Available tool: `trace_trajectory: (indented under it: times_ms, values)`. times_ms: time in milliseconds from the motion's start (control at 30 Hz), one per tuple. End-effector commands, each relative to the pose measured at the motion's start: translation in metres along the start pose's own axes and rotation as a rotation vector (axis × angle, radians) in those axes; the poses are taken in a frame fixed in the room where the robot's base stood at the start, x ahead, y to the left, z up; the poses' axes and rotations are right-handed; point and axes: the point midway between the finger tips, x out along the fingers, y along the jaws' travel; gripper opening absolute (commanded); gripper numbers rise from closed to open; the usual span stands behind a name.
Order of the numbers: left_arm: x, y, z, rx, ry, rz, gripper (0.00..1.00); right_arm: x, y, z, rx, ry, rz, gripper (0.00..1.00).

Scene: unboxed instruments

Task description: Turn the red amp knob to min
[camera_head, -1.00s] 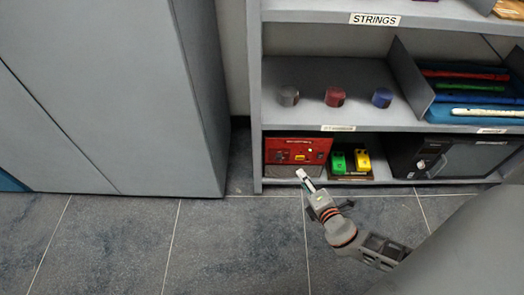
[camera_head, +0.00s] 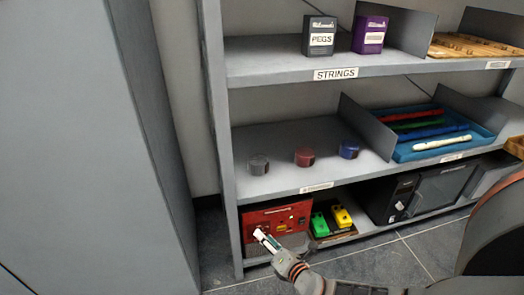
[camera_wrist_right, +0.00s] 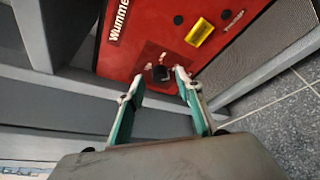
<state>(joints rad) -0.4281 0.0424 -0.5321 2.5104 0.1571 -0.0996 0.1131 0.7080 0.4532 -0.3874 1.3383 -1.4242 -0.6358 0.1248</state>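The red amp (camera_head: 285,215) sits in the lower left compartment of the shelf, its red panel facing out. In the right wrist view its red front (camera_wrist_right: 150,38) fills the upper middle, tilted. A dark knob (camera_wrist_right: 160,73) sits on that panel, with small pale marks beside it. My right gripper (camera_head: 264,237) is at the amp's front and covers part of it. In the wrist view my right gripper (camera_wrist_right: 159,80) is open, one finger on each side of the knob, with gaps visible; contact cannot be told. My left gripper is not in view.
Green (camera_head: 320,224) and yellow (camera_head: 341,216) pedals stand right of the amp. A black amp-like box (camera_head: 392,200) is farther right. The shelf board (camera_head: 270,190) above carries three small round items. A grey cabinet (camera_head: 75,150) stands at left.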

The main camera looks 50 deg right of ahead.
Motion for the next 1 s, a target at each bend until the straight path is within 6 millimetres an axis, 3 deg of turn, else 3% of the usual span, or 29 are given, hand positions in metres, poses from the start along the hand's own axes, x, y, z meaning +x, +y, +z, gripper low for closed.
trace_trajectory:
  times_ms: [200, 467, 633, 1000]
  values:
    - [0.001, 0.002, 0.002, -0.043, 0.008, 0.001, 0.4, 0.015, -0.001, -0.001, 0.001, 0.002, -0.001, 0.35]
    - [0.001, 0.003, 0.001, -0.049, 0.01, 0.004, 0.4, 0.016, 0.0, -0.001, 0.002, 0.001, 0.0, 0.35]
    - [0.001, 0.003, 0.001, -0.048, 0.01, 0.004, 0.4, 0.016, 0.0, -0.001, 0.001, 0.001, -0.001, 0.0]
    - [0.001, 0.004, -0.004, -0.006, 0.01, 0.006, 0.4, 0.017, 0.003, 0.001, -0.028, -0.001, -0.01, 0.0]
